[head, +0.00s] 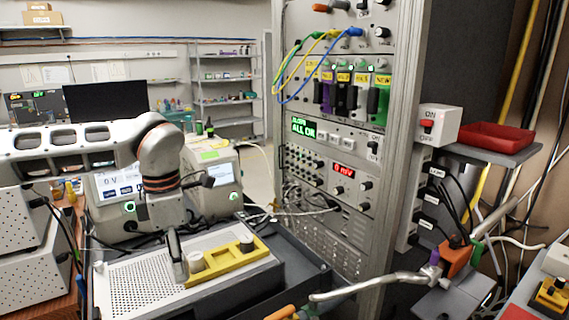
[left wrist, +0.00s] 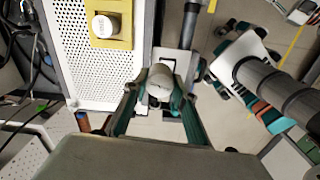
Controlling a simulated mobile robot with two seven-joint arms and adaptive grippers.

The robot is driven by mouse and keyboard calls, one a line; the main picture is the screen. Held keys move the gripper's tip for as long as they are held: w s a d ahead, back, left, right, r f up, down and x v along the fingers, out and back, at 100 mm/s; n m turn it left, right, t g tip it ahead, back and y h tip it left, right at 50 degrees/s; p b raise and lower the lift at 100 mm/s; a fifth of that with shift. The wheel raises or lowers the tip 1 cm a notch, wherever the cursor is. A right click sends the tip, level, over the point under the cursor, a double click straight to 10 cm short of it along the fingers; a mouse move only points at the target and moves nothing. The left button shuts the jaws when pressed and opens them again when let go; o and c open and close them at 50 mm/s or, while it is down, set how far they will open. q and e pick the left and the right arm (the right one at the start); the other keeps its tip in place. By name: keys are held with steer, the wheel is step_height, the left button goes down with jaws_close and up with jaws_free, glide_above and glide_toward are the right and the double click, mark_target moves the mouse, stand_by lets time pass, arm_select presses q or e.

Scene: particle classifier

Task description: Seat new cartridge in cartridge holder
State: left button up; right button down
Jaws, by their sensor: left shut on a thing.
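My left gripper (left wrist: 158,84) is shut on a pale cylindrical cartridge (left wrist: 161,76), held between its two teal-sided fingertips. In the head view my left gripper (head: 179,270) points down beside the near left end of the yellow cartridge holder (head: 222,262). The left wrist view shows one white-capped cylinder (left wrist: 105,25) in the yellow holder (left wrist: 123,42), apart from the held cartridge. The held cartridge cannot be clearly told apart in the head view.
The holder lies on a white perforated panel (head: 138,285) with a dark tray edge (head: 300,268) to its right. An instrument with a screen (head: 118,190) stands behind. A tall instrument rack (head: 340,165) and a shelf with a red tray (head: 495,138) stand to the right.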

arm_select(q)
steer(key=s+a+f+m, duration=0.1)
steer(key=s+f+m, duration=0.3)
steer(key=m, duration=0.7)
steer(key=s+a+f+m, duration=0.1)
steer(key=s+f+m, duration=0.3)
steer(key=f+m, duration=0.3)
steer(key=shift+s+a+f+m, duration=0.15)
steer(key=shift+s+a+m, duration=0.2)
steer(key=shift+m, duration=2.45)
steer(key=shift+a, duration=0.15)
